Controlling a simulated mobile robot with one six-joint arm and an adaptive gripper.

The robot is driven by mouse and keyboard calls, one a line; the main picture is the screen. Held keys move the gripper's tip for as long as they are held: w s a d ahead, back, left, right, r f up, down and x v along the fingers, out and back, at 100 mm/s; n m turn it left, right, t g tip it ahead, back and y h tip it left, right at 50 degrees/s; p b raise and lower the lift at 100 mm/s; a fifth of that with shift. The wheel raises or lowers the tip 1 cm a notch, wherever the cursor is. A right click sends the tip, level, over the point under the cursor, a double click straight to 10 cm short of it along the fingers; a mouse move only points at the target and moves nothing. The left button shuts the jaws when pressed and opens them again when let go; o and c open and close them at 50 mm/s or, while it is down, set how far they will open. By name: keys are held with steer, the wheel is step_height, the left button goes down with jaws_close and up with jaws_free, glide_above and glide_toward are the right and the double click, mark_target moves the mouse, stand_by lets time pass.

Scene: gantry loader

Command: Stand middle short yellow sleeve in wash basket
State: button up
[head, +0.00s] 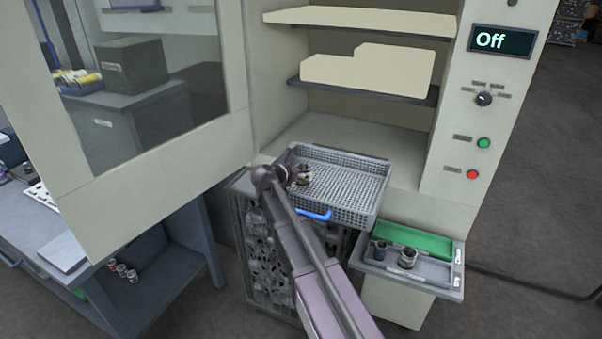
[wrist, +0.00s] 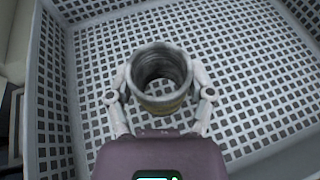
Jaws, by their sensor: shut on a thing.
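The short sleeve (wrist: 160,78) is a grey metal ring with a dull yellow band low on its outside. It stands upright between the fingers of my gripper (wrist: 160,95), which is shut on it from both sides. The wash basket (head: 350,185) is a grey mesh tray with a blue handle at its front. My gripper (head: 301,176) is inside the basket's left part, and the basket's mesh floor (wrist: 240,75) shows around the sleeve in the wrist view. I cannot tell whether the sleeve's lower end touches the floor.
The basket sits at the mouth of an open cabinet (head: 350,135), its door (head: 160,150) swung left. A side tray (head: 430,283) at the right has green and grey sections; two sleeves (head: 380,250) (head: 407,258) stand in the grey one. The rest of the basket floor is clear.

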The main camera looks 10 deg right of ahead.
steer(key=shift+s+d+f, duration=0.1)
steer(key=shift+s+f, duration=0.05)
steer(key=shift+f, duration=0.05)
steer(key=o, duration=1.3)
steer(key=shift+s, duration=0.1)
steer(key=shift+d, duration=0.1)
steer(key=shift+w+d+r+p, duration=0.1)
steer(key=shift+w+r+p, duration=0.05)
steer(key=shift+w+p, duration=0.25)
steer(key=shift+s+r+p, duration=0.1)
steer(key=shift+r+p, duration=0.25)
steer(key=shift+r, duration=0.05)
steer(key=p+v, duration=0.4)
steer(key=v, duration=0.8)
